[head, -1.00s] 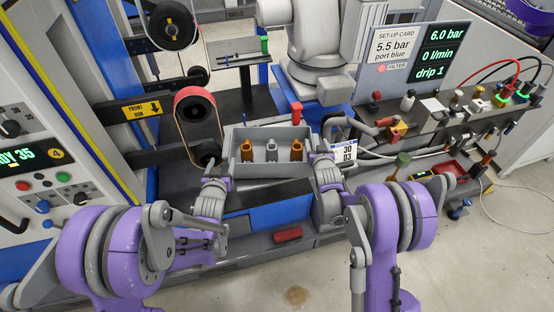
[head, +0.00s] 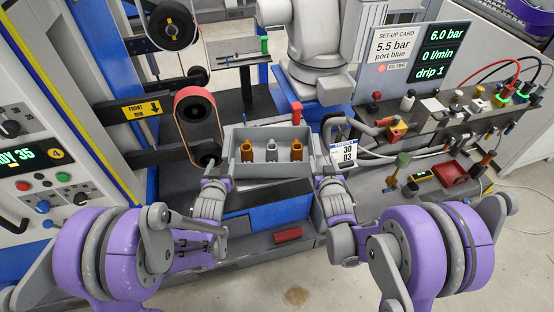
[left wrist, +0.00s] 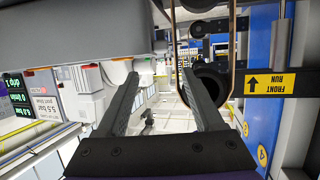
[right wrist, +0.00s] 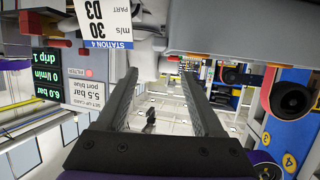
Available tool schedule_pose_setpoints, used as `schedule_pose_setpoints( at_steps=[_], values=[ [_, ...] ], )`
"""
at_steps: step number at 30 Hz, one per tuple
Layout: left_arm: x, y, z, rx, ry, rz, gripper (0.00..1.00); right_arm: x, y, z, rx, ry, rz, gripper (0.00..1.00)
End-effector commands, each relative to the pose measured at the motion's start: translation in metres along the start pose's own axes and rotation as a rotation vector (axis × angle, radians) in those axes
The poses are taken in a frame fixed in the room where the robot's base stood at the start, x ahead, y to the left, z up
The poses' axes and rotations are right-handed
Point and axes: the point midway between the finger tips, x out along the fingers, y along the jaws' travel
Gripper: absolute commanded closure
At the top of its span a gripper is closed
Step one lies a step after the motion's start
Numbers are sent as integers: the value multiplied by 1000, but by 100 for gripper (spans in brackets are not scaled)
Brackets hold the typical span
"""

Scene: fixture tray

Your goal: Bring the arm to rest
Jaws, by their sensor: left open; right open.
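A grey fixture tray (head: 270,168) stands level on the bench with two orange-brown fittings (head: 247,150) (head: 297,150) and a grey one (head: 272,151) in it. My left gripper (head: 217,168) is beside the tray's left end, and my right gripper (head: 325,168) is beside its right end. Their fingertips are hard to make out in the head view. In the left wrist view my left gripper (left wrist: 158,78) is open with nothing between its fingers. In the right wrist view my right gripper (right wrist: 158,76) is also open and empty.
A belt loop on rollers (head: 198,125) stands close to my left gripper. A station card (head: 347,153) stands close to my right gripper. Valves and fittings (head: 395,130) and a red bin (head: 450,172) are at the right. A red block (head: 287,235) lies in front.

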Motion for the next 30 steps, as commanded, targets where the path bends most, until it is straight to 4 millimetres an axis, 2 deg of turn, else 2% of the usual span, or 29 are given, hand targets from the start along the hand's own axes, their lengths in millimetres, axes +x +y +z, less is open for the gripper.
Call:
schedule_pose_setpoints(
  at_steps=[12, 17, 20, 23, 30],
  values=[
    [-1, 0, 0, 0, -2, 0, 31, 0, 0, 0, 0, -2, 1, 31],
    [-16, -4, -7, -1, -48, -10, 31, -15, 4, -6, 0, -48, 10, 31],
    [-39, -9, -13, -1, -119, -23, 31, -39, 9, -12, 1, -119, 22, 31],
    [-71, -14, -16, -1, -207, -34, 31, -71, 13, -14, 1, -207, 33, 31],
    [-159, -20, -4, -1, -422, -42, 31, -158, 20, 0, 1, -422, 41, 31]
  ],
)
